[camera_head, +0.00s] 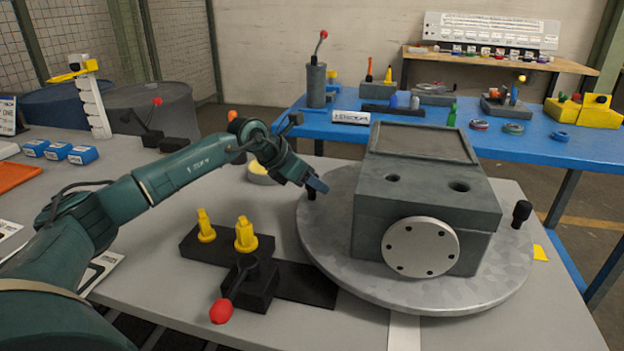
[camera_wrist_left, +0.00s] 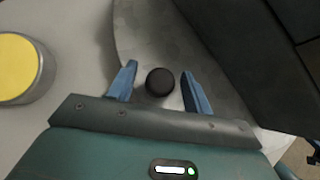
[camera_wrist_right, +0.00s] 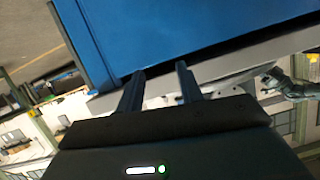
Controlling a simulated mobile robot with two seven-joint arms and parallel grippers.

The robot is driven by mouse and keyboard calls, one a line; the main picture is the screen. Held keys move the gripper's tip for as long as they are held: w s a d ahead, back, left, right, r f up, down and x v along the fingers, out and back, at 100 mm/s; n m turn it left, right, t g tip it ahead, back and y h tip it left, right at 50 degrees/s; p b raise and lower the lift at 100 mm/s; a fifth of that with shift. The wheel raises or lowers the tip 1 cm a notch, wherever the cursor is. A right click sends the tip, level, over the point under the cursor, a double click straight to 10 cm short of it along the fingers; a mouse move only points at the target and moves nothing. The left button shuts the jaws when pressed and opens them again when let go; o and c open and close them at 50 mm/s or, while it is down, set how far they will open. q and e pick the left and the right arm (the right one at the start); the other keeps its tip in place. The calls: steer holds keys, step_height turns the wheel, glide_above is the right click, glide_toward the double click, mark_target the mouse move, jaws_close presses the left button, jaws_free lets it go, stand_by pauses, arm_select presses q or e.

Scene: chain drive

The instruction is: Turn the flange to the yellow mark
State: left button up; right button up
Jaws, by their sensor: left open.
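A grey block-shaped housing (camera_head: 428,195) stands on a round metal turntable (camera_head: 330,240). A pale round flange (camera_head: 421,247) with several bolt holes is on its front face. A black knob (camera_head: 521,213) stands on the turntable's right edge. A small yellow mark (camera_head: 540,252) lies on the table just right of the turntable. My left gripper (camera_head: 316,187) is at the turntable's left edge. In the left wrist view, its open blue fingers (camera_wrist_left: 158,72) straddle another black knob (camera_wrist_left: 160,82), with gaps on both sides. My right gripper (camera_wrist_right: 160,72) is open and empty, away from the turntable.
A black fixture with yellow pieces (camera_head: 246,234) and a red-tipped lever (camera_head: 221,311) stands left of the turntable. A yellow-topped round can (camera_wrist_left: 20,68) is near my left gripper. A blue table (camera_head: 400,127) with tools stands behind.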

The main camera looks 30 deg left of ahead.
arm_select(q)
steer(key=shift+w+f, duration=0.1)
steer(key=shift+c, duration=0.3)
jaws_close()
